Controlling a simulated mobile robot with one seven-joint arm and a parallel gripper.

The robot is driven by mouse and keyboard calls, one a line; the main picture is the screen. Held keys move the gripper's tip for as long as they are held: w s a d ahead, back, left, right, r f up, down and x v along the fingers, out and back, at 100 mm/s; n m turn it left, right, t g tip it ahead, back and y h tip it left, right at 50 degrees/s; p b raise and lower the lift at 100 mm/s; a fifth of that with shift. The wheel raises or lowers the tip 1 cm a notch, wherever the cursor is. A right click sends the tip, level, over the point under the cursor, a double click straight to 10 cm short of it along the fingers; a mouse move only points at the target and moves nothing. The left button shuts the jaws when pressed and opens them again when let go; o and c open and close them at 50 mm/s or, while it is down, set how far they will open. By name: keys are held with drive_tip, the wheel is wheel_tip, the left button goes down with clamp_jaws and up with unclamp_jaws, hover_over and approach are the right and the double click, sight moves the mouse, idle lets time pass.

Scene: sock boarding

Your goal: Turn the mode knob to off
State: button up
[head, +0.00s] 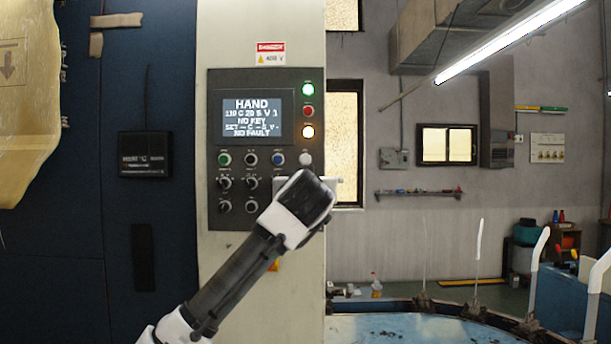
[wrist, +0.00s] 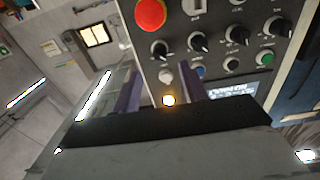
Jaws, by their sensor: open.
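The control panel (head: 216,130) stands upright on a cream column, and its display (head: 252,117) reads HAND. The wrist view shows a row of several knobs, including one nearest the red mushroom button (wrist: 160,49) and another (wrist: 198,43). Their labels are too small to read, so I cannot tell which is the mode knob. My gripper (wrist: 157,88) is open and empty, its fingers in front of the panel's lamp and button area.
A red mushroom button (wrist: 150,14) lies near the knobs. Green, black, blue and white buttons line the panel, with a green lamp (head: 308,89) and lit amber lamp (head: 308,132). A blue round table (head: 400,328) with upright forms stands at lower right.

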drive_tip(key=w+p, duration=0.2)
drive_tip(key=w, duration=0.4)
drive_tip(key=shift+w, duration=0.15)
clamp_jaws()
